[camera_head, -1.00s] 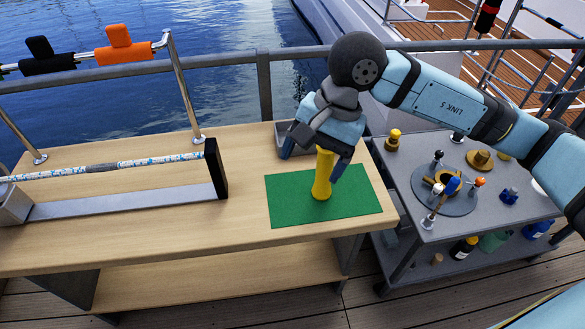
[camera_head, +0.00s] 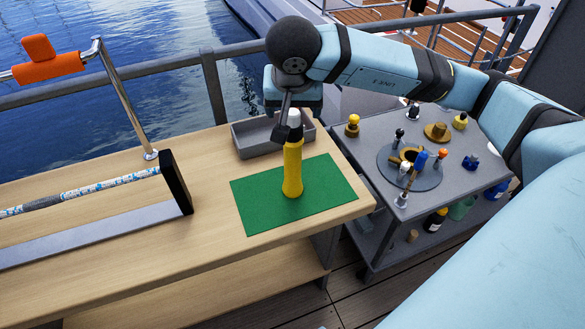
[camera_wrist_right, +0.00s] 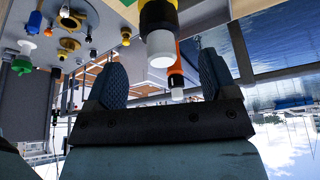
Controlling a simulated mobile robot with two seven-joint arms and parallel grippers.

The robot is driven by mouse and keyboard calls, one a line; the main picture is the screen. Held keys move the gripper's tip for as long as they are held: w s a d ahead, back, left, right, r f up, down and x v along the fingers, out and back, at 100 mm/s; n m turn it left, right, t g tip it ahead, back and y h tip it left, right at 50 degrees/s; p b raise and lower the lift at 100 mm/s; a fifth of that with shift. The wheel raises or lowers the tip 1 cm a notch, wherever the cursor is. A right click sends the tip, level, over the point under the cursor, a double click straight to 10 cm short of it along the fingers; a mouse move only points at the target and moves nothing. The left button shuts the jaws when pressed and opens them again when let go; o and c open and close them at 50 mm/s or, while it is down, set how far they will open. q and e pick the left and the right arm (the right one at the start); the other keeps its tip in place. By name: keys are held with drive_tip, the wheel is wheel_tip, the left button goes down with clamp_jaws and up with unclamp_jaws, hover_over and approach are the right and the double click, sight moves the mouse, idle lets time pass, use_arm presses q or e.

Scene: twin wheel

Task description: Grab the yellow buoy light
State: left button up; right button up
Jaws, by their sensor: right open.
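The yellow buoy light (camera_head: 292,168) stands upright on the green mat (camera_head: 330,182) on the wooden bench, with a black collar and white top. In the head view my right gripper (camera_head: 285,118) is at its upper part, seen nearly edge-on, with a dark finger beside the collar. In the right wrist view the picture is upside down. The buoy light (camera_wrist_right: 158,18) shows there with its white end between the two open blue fingers of my right gripper (camera_wrist_right: 165,75). I cannot tell whether either finger touches it. My left gripper is not in view.
A grey tray (camera_head: 250,140) sits behind the mat. A grey cart (camera_head: 385,200) with several small items stands to the right. A black upright plate (camera_head: 176,182) with a pole is on the bench's left.

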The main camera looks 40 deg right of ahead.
sight(293, 113)
drive_tip(key=shift+x, duration=2.75)
drive_tip(key=shift+w, duration=0.15)
clamp_jaws()
